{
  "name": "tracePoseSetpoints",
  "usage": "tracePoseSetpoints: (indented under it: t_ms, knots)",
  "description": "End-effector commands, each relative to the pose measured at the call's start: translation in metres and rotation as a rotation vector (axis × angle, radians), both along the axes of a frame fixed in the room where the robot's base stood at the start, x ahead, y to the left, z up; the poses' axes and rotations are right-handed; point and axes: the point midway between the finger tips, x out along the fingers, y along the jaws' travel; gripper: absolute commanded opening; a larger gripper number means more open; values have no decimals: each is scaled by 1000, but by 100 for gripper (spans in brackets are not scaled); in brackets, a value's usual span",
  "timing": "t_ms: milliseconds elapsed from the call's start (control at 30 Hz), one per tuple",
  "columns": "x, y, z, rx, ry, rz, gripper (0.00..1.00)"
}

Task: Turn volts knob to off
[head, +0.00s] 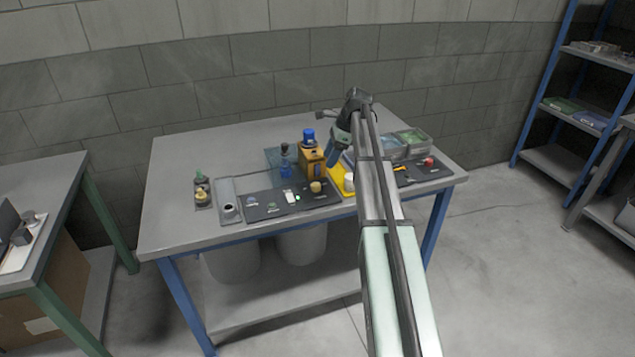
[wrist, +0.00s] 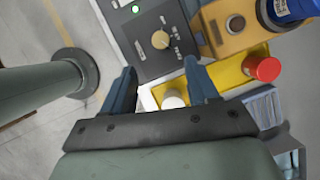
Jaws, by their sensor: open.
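A pale yellow round knob (head: 315,187) sits at the right end of a dark control panel (head: 268,206) on the table. In the wrist view the knob (wrist: 160,40) has small white labels around it, too small to read. The panel (wrist: 154,67) is dark grey there. My gripper (wrist: 161,84) is open, with its two blue fingers apart and nothing held between them. The knob lies beyond the fingertips, apart from them. In the head view my gripper (head: 333,154) is above the table, behind and right of the knob, partly hidden by my arm.
A yellow box with a blue top (head: 312,160) stands close behind the knob.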

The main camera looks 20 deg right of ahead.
Motion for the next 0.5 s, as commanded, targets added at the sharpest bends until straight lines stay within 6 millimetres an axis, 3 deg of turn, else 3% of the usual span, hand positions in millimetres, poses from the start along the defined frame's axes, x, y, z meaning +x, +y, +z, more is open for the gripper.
tracePoseSetpoints:
  t_ms: [500]
  knots:
    - [8,32,-82,0,1,-3,59]
